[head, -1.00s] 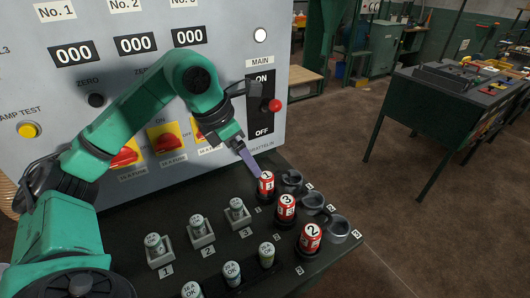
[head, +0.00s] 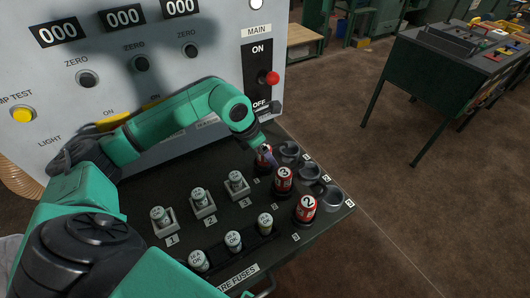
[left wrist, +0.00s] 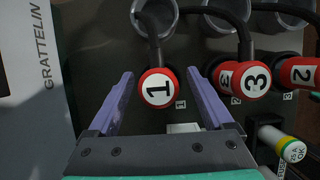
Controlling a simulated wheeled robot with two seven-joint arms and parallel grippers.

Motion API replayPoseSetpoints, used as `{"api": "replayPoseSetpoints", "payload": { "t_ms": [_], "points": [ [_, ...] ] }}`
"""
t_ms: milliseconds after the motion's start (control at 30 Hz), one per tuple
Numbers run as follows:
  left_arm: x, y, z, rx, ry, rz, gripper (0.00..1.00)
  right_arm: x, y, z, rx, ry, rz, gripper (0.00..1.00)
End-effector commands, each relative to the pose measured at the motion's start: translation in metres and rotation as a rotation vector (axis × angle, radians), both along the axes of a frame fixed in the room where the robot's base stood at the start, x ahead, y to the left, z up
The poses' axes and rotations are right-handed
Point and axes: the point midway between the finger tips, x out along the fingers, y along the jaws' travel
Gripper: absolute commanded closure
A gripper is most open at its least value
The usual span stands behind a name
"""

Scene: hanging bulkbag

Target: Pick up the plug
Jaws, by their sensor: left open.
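Three red plugs with black bases and white number labels stand on the right of the dark panel top. Plug 1 (head: 264,154) is farthest back, with plug 3 (head: 283,179) and plug 2 (head: 306,207) in front of it. My left gripper (left wrist: 160,75) is open, with one purple finger on each side of plug 1 (left wrist: 158,89) in the left wrist view. A gap shows between plug 1 and each finger. In the head view my arm partly hides the fingers. My right gripper is in neither view.
Grey round sockets (head: 309,169) stand just right of the plugs. Fuses in holders (head: 203,202) and spare fuses (head: 233,241) stand to the left. The grey upright panel (head: 215,55) with the main switch rises close behind my left arm.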

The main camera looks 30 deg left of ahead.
Motion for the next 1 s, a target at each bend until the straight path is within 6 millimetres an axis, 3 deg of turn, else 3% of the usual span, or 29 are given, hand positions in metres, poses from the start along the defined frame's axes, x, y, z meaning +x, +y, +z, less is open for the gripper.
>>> {"api": "replayPoseSetpoints", "payload": {
  "t_ms": [133, 167, 300, 367, 400, 767, 867, 1000],
  "points": [
    [0.000, 0.000, -0.001, 0.000, 0.000, -0.001, 0.15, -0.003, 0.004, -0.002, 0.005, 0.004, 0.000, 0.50],
    [0.000, 0.000, -0.001, 0.000, 0.000, -0.001, 0.19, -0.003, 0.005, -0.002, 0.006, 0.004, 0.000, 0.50],
    [0.000, 0.000, -0.001, 0.000, 0.000, 0.000, 0.72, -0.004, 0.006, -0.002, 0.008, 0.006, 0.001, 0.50],
    [0.000, 0.000, 0.000, 0.000, 0.000, 0.000, 0.95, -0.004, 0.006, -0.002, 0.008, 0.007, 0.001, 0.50],
    [0.000, 0.000, 0.000, 0.000, 0.000, 0.000, 1.00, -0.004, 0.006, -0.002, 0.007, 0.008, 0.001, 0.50],
    [0.001, 0.000, 0.008, 0.000, -0.004, 0.000, 1.00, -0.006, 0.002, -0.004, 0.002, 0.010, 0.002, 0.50],
    [0.001, 0.000, 0.022, 0.000, -0.006, -0.001, 1.00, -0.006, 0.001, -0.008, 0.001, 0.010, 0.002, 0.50],
    [0.002, 0.000, 0.061, -0.001, -0.011, -0.001, 1.00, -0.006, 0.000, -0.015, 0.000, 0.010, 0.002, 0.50]
  ]
}}
